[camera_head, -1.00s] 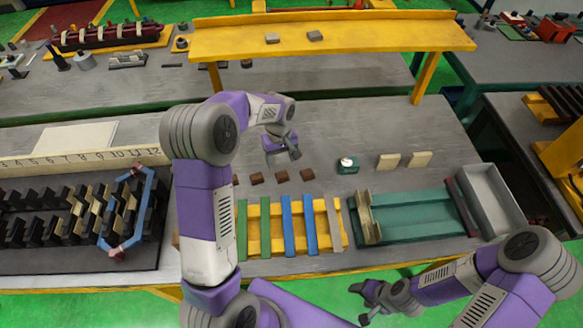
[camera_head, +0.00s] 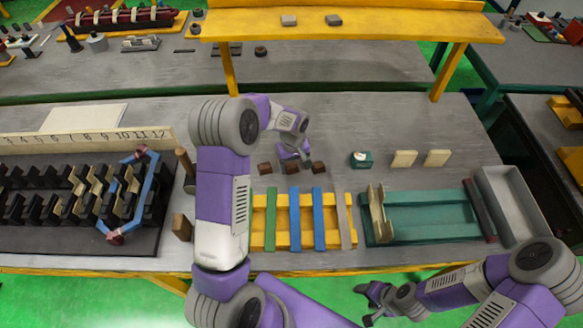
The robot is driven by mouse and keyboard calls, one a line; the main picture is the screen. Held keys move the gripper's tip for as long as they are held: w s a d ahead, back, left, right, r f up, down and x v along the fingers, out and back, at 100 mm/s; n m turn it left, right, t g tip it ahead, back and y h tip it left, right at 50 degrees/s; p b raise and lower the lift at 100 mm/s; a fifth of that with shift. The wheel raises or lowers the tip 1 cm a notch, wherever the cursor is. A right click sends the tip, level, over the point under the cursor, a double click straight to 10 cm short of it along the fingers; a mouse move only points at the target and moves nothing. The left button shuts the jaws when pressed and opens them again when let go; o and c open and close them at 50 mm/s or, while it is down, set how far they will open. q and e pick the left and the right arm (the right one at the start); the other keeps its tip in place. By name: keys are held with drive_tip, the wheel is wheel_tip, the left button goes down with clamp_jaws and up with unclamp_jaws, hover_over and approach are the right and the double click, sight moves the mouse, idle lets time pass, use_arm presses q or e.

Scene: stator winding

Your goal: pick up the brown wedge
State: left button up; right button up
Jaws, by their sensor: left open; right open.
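Several small dark brown wedges lie in a row on the grey bench. The left one (camera_head: 265,168), the middle one (camera_head: 293,168) and the right one (camera_head: 318,168) show in the head view. My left gripper (camera_head: 294,158) points down at the row, right at the middle wedge, and partly covers the view around it. It is open; whether its fingers touch the wedge I cannot tell. My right gripper (camera_head: 368,304) is open and empty, low in front of the bench, over the green floor.
A yellow rack with coloured strips (camera_head: 270,228) lies in front of the wedges. A green fixture (camera_head: 430,213) and a grey tray (camera_head: 514,205) are to the right. The slotted stator (camera_head: 60,200) is left.

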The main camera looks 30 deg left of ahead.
use_arm(q)
drive_tip(key=shift+f, duration=0.55)
drive_tip(key=c, duration=0.9)
drive_tip(key=shift+r, duration=0.15)
